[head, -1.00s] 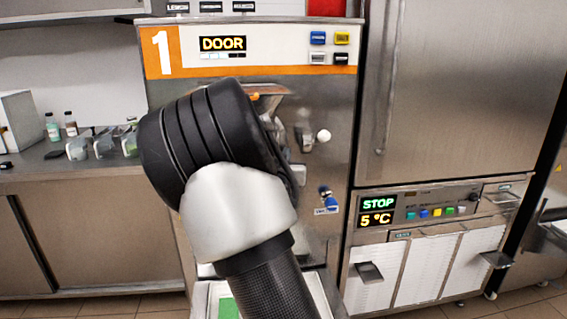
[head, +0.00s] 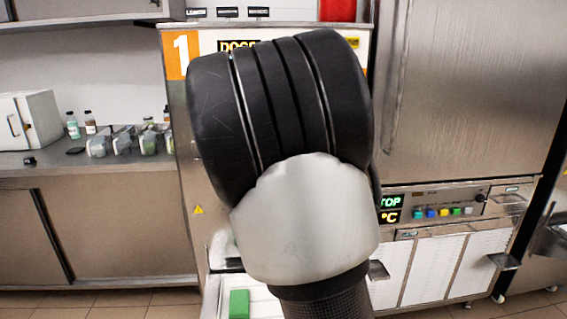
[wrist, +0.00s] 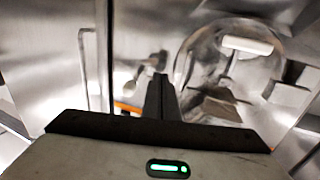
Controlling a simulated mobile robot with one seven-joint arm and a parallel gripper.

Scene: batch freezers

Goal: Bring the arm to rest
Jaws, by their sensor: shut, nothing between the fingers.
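My arm (head: 300,215) is raised in front of the freezer marked 1 (head: 181,54) and covers most of its front in the head view. My gripper is hidden behind the arm there. In the wrist view my gripper (wrist: 160,88) shows with its two dark fingers together and nothing between them. It points at blurred steel surfaces, with a rounded shiny part (wrist: 225,65) just right of the fingertips. I cannot tell whether the fingers touch anything.
A steel counter (head: 100,165) on the left holds a white box (head: 30,120), bottles and several small containers. A steel cabinet (head: 470,90) with a control panel stands on the right. A green block (head: 239,304) lies on a pale surface low in front.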

